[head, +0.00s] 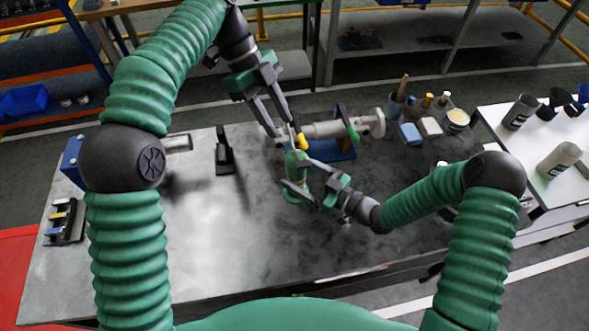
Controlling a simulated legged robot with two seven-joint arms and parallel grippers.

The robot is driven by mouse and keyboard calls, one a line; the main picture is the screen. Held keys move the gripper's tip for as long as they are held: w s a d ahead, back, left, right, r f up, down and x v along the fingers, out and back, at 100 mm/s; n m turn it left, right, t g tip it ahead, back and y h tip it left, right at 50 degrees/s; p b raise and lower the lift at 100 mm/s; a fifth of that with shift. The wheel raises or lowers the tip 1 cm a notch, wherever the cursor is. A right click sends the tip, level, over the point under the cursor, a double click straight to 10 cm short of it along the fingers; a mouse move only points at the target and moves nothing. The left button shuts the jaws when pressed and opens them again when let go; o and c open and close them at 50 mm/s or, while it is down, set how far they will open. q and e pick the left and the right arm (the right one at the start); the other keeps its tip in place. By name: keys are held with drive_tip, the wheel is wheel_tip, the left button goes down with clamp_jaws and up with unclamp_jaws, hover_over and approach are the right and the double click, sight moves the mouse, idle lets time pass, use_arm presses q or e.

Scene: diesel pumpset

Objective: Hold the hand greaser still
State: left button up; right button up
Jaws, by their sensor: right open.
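An upright green body (294,162), which looks like the hand greaser, stands on the grey bench near its middle. A small yellow piece (302,141) shows just above it. My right gripper (291,174) is open, with its fingers near the green body, one in front of its lower part; contact is unclear. My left gripper (283,130) points down from above, its fingertips close to the yellow piece and the top of the green body. Its fingers look apart, but whether they hold something between them is unclear.
A grey cylindrical pump part (325,130) on a blue base (335,150) lies close behind. A black stand (224,152) is to the left. Cups, bottles and a blue block (410,134) stand at the back right. The bench (225,230) is clear at front left.

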drive_tip(key=shift+x, duration=0.75)
use_arm(q)
drive_tip(key=shift+d, duration=0.4)
use_arm(e)
drive_tip(key=shift+w+d, duration=0.1)
drive_tip(key=shift+d, duration=0.05)
drive_tip(key=c, duration=0.9)
clamp_jaws()
use_arm(q)
drive_tip(key=shift+a, duration=0.15)
use_arm(e)
drive_tip(key=o, duration=0.7)
unclamp_jaws()
drive_tip(key=shift+c, duration=0.2)
clamp_jaws()
